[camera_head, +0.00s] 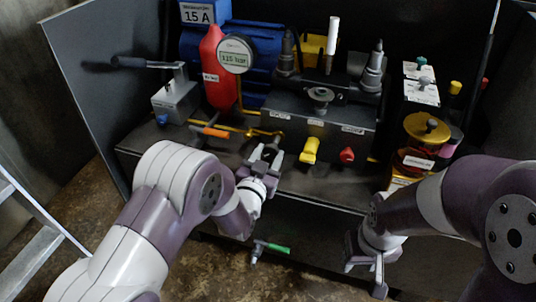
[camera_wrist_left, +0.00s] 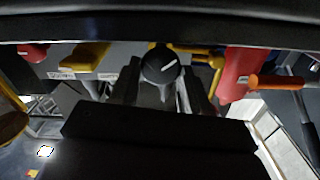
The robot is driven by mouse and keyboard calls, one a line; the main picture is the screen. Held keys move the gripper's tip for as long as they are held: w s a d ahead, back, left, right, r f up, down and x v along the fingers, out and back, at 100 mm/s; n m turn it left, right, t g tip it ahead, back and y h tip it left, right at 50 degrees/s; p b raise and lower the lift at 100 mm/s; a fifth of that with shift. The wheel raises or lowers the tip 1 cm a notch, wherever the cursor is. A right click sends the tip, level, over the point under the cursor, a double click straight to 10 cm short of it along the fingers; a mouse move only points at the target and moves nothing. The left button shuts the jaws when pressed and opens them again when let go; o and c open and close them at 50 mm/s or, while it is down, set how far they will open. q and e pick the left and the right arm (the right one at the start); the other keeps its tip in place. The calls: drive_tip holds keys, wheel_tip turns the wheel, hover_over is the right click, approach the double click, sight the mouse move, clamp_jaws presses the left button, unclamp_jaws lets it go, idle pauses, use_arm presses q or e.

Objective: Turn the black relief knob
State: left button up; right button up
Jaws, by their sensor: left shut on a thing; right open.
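The black relief knob (camera_wrist_left: 160,66) shows in the left wrist view as a dark round knob with a white line on its face. In the head view it is largely hidden by my left gripper (camera_head: 266,158), at the left end of the row on the front panel. My left gripper's fingers (camera_wrist_left: 160,85) stand on both sides of the knob and are shut on it. The white line lies slightly tilted in the left wrist view. My right gripper (camera_head: 366,268) is open and empty, low in front of the cabinet on the right.
A yellow knob (camera_head: 309,150) and a red knob (camera_head: 347,155) sit to the right on the panel. An orange-handled lever (camera_head: 210,131) is close on the left. A red bottle-shaped vessel (camera_head: 218,75) and a gauge (camera_head: 235,53) stand behind. A green-handled valve (camera_head: 271,247) is below.

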use_arm(q)
drive_tip(key=m+p, duration=0.2)
drive_tip(key=m, duration=0.3)
drive_tip(key=shift+s+d, duration=0.1)
drive_tip(key=shift+f+m+p, duration=0.15)
drive_tip(key=shift+m+p, duration=0.6)
drive_tip(key=shift+m, duration=1.65)
drive_tip(key=o, duration=1)
